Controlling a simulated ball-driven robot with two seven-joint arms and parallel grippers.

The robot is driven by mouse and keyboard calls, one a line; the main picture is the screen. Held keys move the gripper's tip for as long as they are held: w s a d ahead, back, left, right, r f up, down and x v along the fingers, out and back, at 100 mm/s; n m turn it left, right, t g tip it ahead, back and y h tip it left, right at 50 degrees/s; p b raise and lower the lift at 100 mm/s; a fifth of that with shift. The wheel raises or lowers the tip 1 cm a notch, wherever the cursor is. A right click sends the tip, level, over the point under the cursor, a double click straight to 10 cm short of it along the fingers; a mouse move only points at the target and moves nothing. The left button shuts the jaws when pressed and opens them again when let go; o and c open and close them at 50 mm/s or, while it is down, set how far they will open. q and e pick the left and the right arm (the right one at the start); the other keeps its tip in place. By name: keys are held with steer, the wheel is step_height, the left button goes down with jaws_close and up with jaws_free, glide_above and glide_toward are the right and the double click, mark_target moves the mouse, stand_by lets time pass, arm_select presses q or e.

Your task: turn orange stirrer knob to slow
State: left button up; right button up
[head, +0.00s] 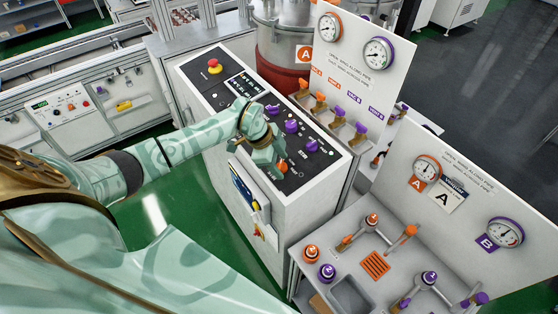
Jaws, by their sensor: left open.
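My left gripper (272,160) reaches down over the front part of the dark control panel (225,103) on the white cabinet. It is open. A small orange part, which looks like the orange knob (282,167), shows right at the fingertips. The gripper hides most of it, so its pointer and setting cannot be read. I cannot tell whether the fingers touch it. My right gripper is not in view.
Purple knobs (291,126) and a red emergency button (214,66) sit on the same panel. An upright gauge board (345,75) with valve handles stands behind right. A sink station (350,296) is at the lower right. Green floor is clear at left.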

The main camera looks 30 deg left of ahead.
arm_select(q)
steer(key=c, duration=1)
steer(key=shift+m, duration=0.3)
steer(key=m+g, duration=0.1)
steer(key=m, duration=0.2)
steer(key=shift+w+r+m, duration=0.1)
steer(key=shift+m, duration=0.2)
steer(key=shift+m+g, duration=0.6)
steer(key=shift+m, duration=1.7)
steer(key=o, duration=1)
